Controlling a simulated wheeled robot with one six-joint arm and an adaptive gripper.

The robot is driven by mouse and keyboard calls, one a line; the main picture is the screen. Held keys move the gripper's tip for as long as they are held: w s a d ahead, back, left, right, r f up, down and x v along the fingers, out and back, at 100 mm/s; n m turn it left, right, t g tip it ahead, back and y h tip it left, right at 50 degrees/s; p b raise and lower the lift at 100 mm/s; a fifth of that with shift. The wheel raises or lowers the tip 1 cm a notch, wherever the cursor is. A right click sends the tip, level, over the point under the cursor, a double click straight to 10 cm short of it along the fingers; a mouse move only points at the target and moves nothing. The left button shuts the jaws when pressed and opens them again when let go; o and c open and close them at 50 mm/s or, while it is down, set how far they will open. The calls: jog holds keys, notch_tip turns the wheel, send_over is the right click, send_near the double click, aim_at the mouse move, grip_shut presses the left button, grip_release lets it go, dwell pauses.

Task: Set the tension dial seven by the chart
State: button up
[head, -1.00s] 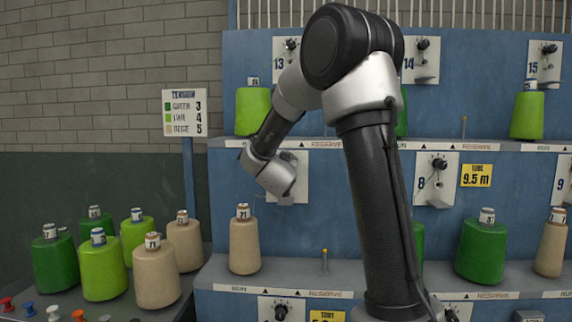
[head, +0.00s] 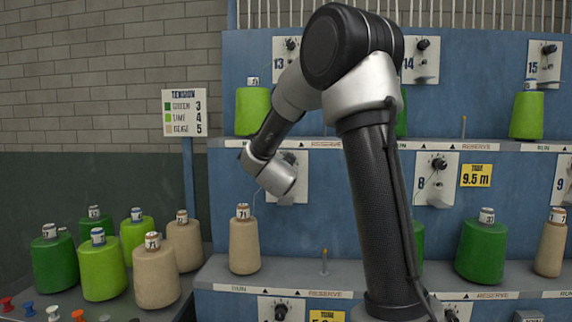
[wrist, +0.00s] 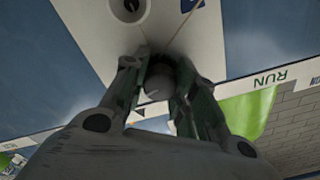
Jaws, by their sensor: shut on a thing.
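The tension chart (head: 184,113) on a blue post reads green 3, lime 4, beige 5. A white dial plate (head: 300,190) on the blue panel is partly hidden behind my arm, and its number does not show. A beige cone (head: 244,245) stands below it, with a thin thread rising toward the plate. In the wrist view, which is upside down, my gripper (wrist: 157,68) is shut on a rounded grey knob, the tension dial (wrist: 158,86), in front of the white plate. The dial's scale and pointer are hidden by the fingers.
Plate 8 (head: 436,180) and a yellow 9.5 m tag (head: 476,175) are to the right. A shelf strip (head: 320,144) runs above the gripped dial. A lime cone (head: 252,112) stands above it. Several green, lime and beige cones (head: 102,270) stand at the lower left.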

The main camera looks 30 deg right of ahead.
jog(key=o, duration=1)
jog(key=shift+o, duration=0.2)
jog(key=v, duration=1.2)
